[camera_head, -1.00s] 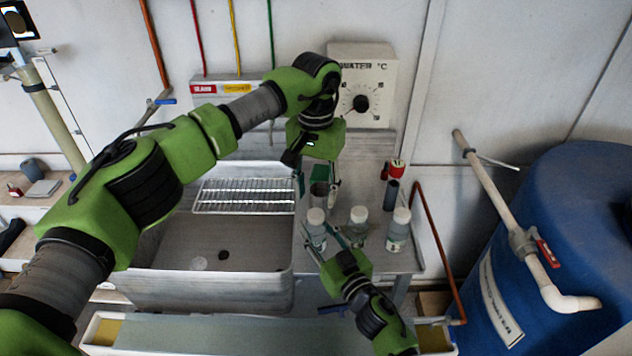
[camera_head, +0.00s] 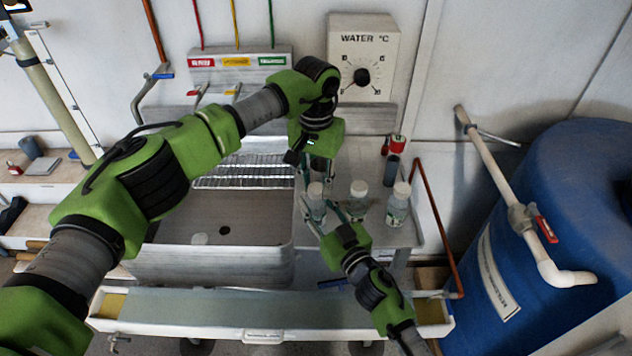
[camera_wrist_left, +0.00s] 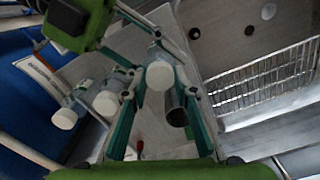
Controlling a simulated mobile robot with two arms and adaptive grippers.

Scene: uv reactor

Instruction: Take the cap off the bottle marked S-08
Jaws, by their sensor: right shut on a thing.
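Three clear bottles with white caps stand on the grey counter right of the sink; I cannot read which is marked S-08. My right gripper (camera_head: 330,218) is shut on the left bottle (camera_head: 317,209), below its cap (camera_head: 315,190). My left gripper (camera_head: 319,183) points down just above this cap. In the left wrist view its teal fingers (camera_wrist_left: 161,125) are spread on either side of the cap (camera_wrist_left: 160,75), apparently not touching it. The middle bottle (camera_head: 357,206) and the right bottle (camera_head: 398,208) stand free beside it.
A dark grey cup (camera_wrist_left: 176,112) stands close behind the held bottle. A red-topped item (camera_head: 396,146) is farther back. The sink (camera_head: 215,262) with a wire rack (camera_head: 243,182) lies left; a blue barrel (camera_head: 570,220) stands right. A white pipe (camera_head: 495,170) runs near it.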

